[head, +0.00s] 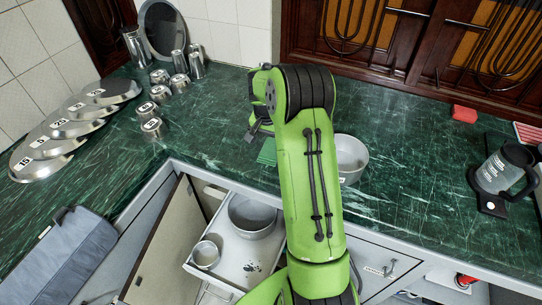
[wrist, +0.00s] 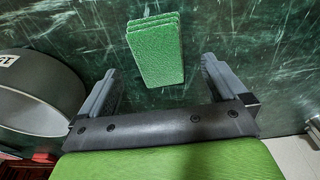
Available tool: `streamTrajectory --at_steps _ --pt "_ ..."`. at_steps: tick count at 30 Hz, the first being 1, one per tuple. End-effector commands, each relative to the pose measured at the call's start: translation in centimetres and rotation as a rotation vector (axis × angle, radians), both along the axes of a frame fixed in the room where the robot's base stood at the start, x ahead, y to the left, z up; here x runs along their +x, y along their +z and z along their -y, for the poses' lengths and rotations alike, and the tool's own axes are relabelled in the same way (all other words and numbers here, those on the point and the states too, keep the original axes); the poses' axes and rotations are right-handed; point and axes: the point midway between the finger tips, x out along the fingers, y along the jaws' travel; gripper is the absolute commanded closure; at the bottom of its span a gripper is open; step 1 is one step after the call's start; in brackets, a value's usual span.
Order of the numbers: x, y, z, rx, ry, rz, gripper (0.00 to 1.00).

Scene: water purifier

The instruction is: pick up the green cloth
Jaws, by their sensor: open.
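The green cloth (wrist: 156,50) lies on the dark green marbled counter as a small stack of folded rectangular layers. In the head view the cloth (head: 267,152) shows as a small green patch just left of my arm, partly hidden by it. My gripper (wrist: 158,74) is open and empty. In the wrist view the cloth is ahead of and partly between the two fingers, apart from both. In the head view my gripper is mostly hidden behind my arm, with a dark part of it (head: 257,130) showing close to the cloth.
A grey bowl (head: 350,155) stands right of my arm; a large grey bowl also shows at left in the wrist view (wrist: 40,92). An open drawer (head: 225,270) holding pots is below. Metal cups (head: 180,62), lids (head: 40,160), a red block (head: 464,113) and a mug (head: 503,170) stand around.

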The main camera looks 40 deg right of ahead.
Motion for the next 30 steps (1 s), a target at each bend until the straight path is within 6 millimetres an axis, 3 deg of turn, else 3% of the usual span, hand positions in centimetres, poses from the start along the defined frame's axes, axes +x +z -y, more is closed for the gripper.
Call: streamTrajectory --at_steps 6,13,25,30 --pt "0.1 -4.2 0.2 0.001 -0.006 -0.001 0.01" --pt "0.1 -4.2 0.3 0.001 -0.006 0.001 0.01" --pt "0.1 -4.1 0.3 0.000 -0.006 0.000 0.61" --pt "0.1 -4.1 0.3 0.000 -0.006 0.000 0.62"
